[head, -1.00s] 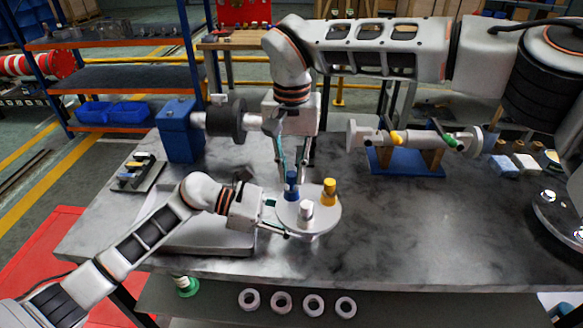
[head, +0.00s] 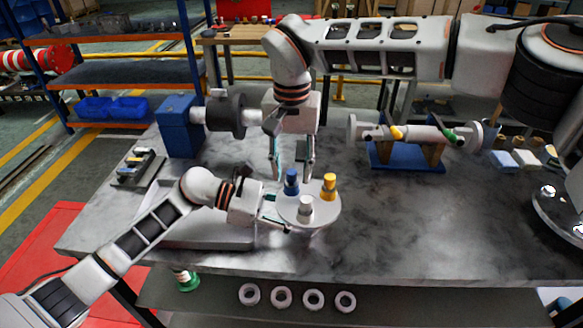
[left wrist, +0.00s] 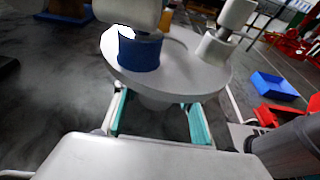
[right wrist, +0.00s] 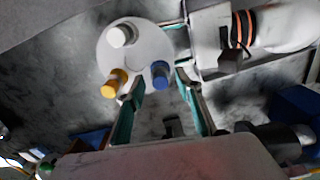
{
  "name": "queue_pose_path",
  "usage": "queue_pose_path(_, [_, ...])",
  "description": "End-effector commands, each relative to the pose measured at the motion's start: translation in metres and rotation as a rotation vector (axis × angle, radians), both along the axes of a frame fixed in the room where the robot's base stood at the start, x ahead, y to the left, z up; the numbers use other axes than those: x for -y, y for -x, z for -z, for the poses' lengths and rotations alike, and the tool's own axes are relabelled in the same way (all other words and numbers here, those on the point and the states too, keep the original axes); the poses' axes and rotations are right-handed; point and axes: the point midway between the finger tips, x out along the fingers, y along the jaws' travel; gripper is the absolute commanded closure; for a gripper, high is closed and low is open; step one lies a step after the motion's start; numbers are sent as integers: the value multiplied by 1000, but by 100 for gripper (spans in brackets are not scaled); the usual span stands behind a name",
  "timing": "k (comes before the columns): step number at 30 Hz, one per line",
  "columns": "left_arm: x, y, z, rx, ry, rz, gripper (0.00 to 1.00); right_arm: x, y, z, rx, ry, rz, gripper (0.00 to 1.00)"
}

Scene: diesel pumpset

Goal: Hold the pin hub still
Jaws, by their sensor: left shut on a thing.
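The pin hub (head: 322,215) is a pale round disc above the table, carrying a blue pin (head: 291,182), a yellow pin (head: 329,187) and a white pin (head: 306,206). My left gripper (head: 272,212) reaches in from the left, low at the hub's edge. In the left wrist view its teal fingers (left wrist: 157,104) lie under the disc (left wrist: 185,75), on either side of the hub's stem, shut on it. My right gripper (head: 293,160) points down behind the blue pin, its fingers spread and empty. In the right wrist view the blue pin (right wrist: 160,75) shows near its fingertips.
A blue stand (head: 405,160) with a shaft lies at the back right. A blue block with a dark cylinder (head: 225,117) stands at the back left. A grey tray (head: 215,236) lies under my left arm. The table front right is clear.

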Motion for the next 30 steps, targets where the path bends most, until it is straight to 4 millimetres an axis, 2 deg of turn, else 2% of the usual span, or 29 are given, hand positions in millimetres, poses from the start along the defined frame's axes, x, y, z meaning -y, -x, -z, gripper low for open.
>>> queue_pose_path(5, [0,1,0,-2,0,2,100,0,-1,-16,2,-1,1,65])
queue_pose_path(18, [0,1,0,-2,0,2,100,0,-1,-99,4,0,1,65])
queue_pose_path(24, [0,1,0,-2,0,2,100,0,0,-117,1,0,0,65])
queue_pose_path(30, [1,1,0,-2,0,2,100,0,0,-120,0,0,0,65])
